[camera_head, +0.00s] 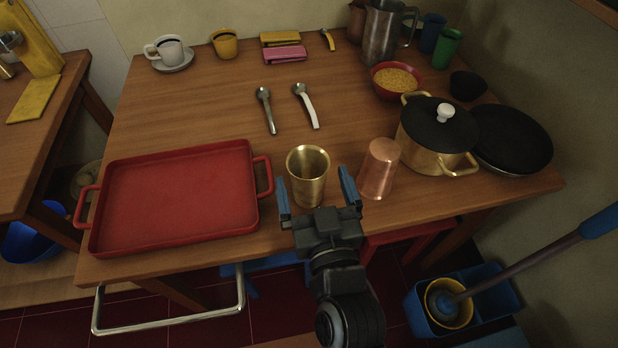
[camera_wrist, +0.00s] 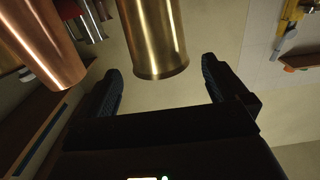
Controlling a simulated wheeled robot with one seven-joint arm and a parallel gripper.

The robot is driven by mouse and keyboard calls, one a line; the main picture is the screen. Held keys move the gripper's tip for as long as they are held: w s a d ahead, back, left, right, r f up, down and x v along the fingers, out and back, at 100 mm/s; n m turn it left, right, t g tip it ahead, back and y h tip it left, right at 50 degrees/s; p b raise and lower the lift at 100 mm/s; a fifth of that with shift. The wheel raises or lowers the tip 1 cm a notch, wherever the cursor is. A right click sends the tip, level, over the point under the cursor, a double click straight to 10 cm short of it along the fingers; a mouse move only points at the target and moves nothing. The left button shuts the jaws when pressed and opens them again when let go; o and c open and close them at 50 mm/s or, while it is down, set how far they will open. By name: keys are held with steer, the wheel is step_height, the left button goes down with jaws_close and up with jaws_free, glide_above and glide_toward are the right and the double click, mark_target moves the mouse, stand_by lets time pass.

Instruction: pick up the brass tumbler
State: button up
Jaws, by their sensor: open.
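The brass tumbler (camera_head: 309,178) stands upright near the front edge of the wooden table, with its open rim facing up. My gripper (camera_head: 319,190) is open in front of it, with its two blue-padded fingers pointing toward the tumbler. In the wrist view the brass tumbler (camera_wrist: 153,40) shows ahead of and between the fingers of my gripper (camera_wrist: 162,85), apart from both. A copper tumbler (camera_head: 380,168) stands mouth-down just to the right; it also shows in the wrist view (camera_wrist: 42,42).
A red tray (camera_head: 178,196) lies close on the left. A brass pot with a black lid (camera_head: 436,130) and a black pan (camera_head: 510,138) stand to the right. Two spoons (camera_head: 266,110) lie behind the tumbler. A red bowl (camera_head: 396,82) and a steel pitcher (camera_head: 381,40) are farther back.

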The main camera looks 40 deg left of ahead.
mark_target(308, 158)
steer(key=x, duration=0.5)
steer(key=shift+p, duration=0.4)
steer(key=c, duration=1.5)
steer(key=shift+r+p, duration=0.4)
steer(key=shift+r, duration=0.2)
steer(key=r, duration=0.1)
steer(key=d+r, duration=0.1)
steer(key=r, duration=0.1)
steer(key=shift+w+d+r, duration=0.1)
steer(key=shift+d+r, duration=0.1)
steer(key=shift+d, duration=0.05)
steer(key=d+r, duration=0.2)
steer(key=d, duration=0.1)
steer(key=d+r+b, duration=0.1)
steer(key=d+r, duration=0.1)
steer(key=d, duration=0.1)
steer(key=d+r+b, duration=0.1)
steer(key=d+r, duration=0.1)
steer(key=d, duration=0.2)
steer(key=shift+r, duration=0.25)
